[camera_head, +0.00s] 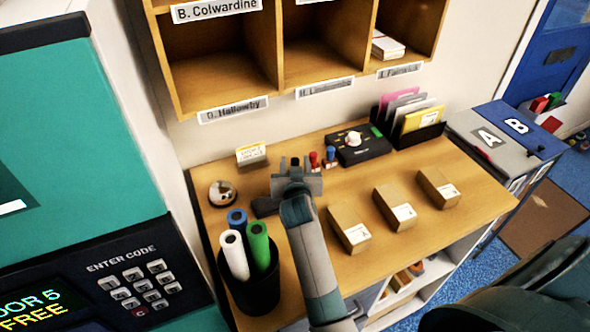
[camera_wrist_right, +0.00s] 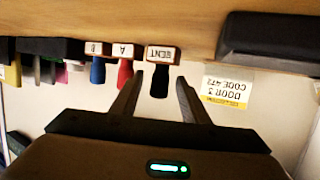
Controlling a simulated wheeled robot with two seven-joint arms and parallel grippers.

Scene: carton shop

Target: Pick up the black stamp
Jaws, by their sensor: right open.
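The black stamp (camera_wrist_right: 160,83), its block lettered SENT, stands in the right wrist view beside the red stamp (camera_wrist_right: 125,75) and the blue stamp (camera_wrist_right: 97,70). My right gripper (camera_wrist_right: 159,77) is open, with one fingertip on each side of the black handle; I cannot tell whether either touches it. In the head view my right gripper (camera_head: 295,168) is over the back of the desk and hides the black stamp. The red stamp (camera_head: 314,160) and blue stamp (camera_head: 331,154) show just right of it. My left gripper is not in view.
A black device (camera_head: 359,147) stands right of the stamps. Three cartons (camera_head: 349,228) sit at the front right. A bin of rolls (camera_head: 252,287) stands front left.

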